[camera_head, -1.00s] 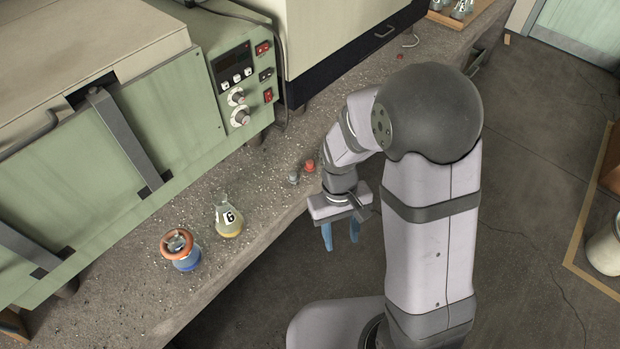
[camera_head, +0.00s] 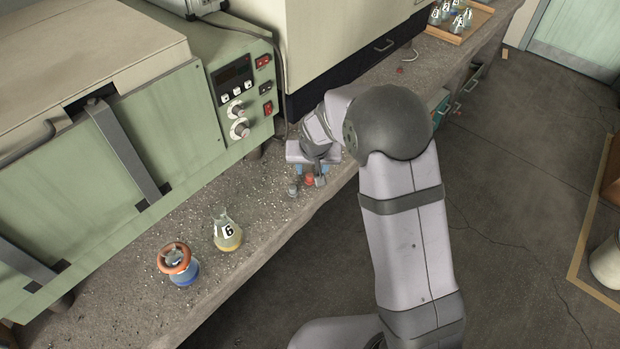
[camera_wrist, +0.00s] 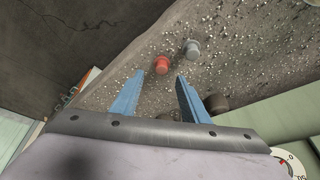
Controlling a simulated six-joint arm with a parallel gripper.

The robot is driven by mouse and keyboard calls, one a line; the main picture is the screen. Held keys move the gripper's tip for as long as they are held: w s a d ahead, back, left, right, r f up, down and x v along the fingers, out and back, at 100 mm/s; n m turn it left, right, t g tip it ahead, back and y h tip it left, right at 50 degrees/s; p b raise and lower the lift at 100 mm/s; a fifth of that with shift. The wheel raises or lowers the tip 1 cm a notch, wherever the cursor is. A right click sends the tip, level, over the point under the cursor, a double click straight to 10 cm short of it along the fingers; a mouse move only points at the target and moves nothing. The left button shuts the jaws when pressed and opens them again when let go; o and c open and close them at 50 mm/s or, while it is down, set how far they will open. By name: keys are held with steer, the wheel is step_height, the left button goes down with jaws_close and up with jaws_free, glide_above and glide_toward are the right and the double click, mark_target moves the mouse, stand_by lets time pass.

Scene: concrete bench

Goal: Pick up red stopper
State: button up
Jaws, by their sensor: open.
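The red stopper (camera_head: 309,181) stands on the concrete bench, close to the bench's front edge. In the wrist view the red stopper (camera_wrist: 162,65) lies just beyond the fingertips, roughly between their lines. A grey stopper (camera_head: 293,189) stands beside it, and in the wrist view it (camera_wrist: 192,48) is to the upper right of the red one. My gripper (camera_head: 312,170) is right by the red stopper, on its far side in the head view. In the wrist view my gripper's blue fingers (camera_wrist: 160,75) are apart with nothing between them.
A flask with yellow liquid (camera_head: 227,232) and a flask with blue liquid and an orange ring (camera_head: 180,265) stand on the bench's near part. A green oven-like unit (camera_head: 150,150) lines the back. A tray of flasks (camera_head: 460,28) is at the far end.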

mark_target(310, 175)
steer(key=shift+p+x, duration=0.65)
steer(key=shift+x, duration=2.35)
steer(key=shift+a, duration=0.15)
steer(key=shift+c, duration=0.2)
jaws_close()
